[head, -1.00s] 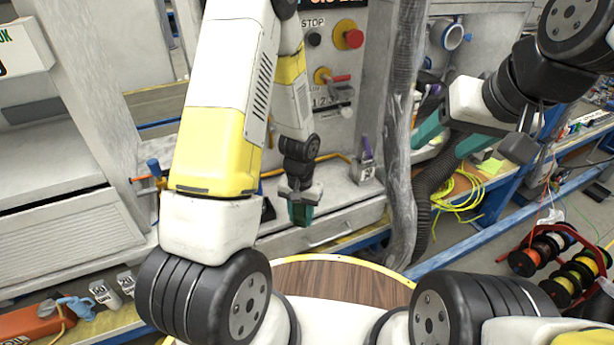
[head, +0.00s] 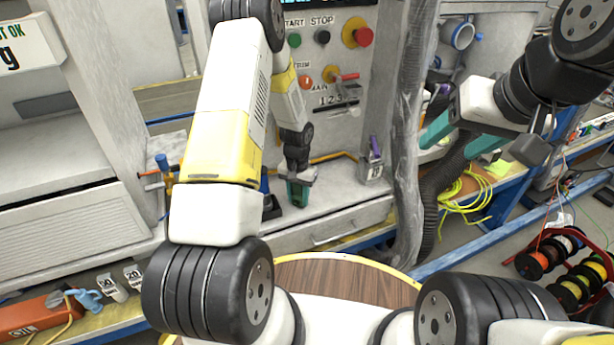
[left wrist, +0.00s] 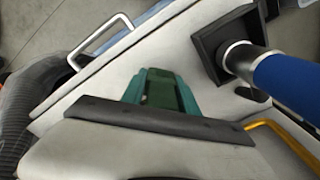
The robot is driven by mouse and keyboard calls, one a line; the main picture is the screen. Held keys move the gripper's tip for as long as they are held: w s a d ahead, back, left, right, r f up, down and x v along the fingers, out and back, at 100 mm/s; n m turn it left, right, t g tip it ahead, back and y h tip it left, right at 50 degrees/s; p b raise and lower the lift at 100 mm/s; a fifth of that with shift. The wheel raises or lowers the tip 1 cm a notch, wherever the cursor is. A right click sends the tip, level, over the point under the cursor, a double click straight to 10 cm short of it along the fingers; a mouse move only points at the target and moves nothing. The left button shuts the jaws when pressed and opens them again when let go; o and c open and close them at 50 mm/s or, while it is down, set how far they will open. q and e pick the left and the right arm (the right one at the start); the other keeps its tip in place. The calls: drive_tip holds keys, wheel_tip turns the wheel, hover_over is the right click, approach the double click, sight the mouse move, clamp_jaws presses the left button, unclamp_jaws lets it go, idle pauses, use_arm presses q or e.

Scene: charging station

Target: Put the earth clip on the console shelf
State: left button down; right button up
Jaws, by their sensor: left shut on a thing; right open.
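My left gripper (head: 298,194) is low at the console shelf (head: 335,207), a pale ledge below the control panel. Its teal fingers point down, with the tips at or just above the ledge; I cannot tell whether they touch it. It is shut on the earth clip (left wrist: 158,90), which shows as a dark green piece between the fingers in the left wrist view and is mostly hidden. The pale shelf lies beneath it there. My right gripper (head: 431,154) is open and empty, right of the grey hanging hose.
A blue-handled tool (left wrist: 288,82) in a black holder stands close to the left gripper. A purple-topped tagged item (head: 372,166) stands on the shelf to the right. The drawer handle (head: 335,235) is below. A grey hose (head: 402,150) hangs between my grippers.

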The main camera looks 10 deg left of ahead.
use_arm(q)
drive_tip(key=shift+f, duration=0.1)
drive_tip(key=c, duration=0.9)
unclamp_jaws()
wheel_tip(320, 180, up, 12)
drive_tip(key=shift+r, duration=0.25)
drive_tip(key=s+r+t, duration=0.1)
drive_tip(key=s+r, duration=0.2)
drive_tip(key=r, duration=0.4)
drive_tip(key=s+r+n+t, duration=0.1)
drive_tip(key=s+r, duration=0.2)
drive_tip(key=r, duration=0.4)
drive_tip(key=s+r+t, duration=0.1)
drive_tip(key=s+r, duration=0.2)
drive_tip(key=r, duration=0.3)
drive_tip(key=shift+s+d+r+n+t+h, duration=0.1)
drive_tip(key=shift+s+d+r+t+h, duration=0.35)
drive_tip(key=shift+s+r, duration=1.6)
drive_tip(key=shift+s+d+r+n+t+h, duration=0.1)
drive_tip(key=shift+s+d+r+t+h, duration=0.45)
drive_tip(key=shift+s, duration=2.45)
drive_tip(key=shift+s+d+r+n+t+h, duration=0.1)
drive_tip(key=shift+s+r+t, duration=0.5)
drive_tip(key=shift+s+r, duration=1.7)
drive_tip(key=shift+s+f, duration=0.25)
drive_tip(key=shift+f, duration=0.05)
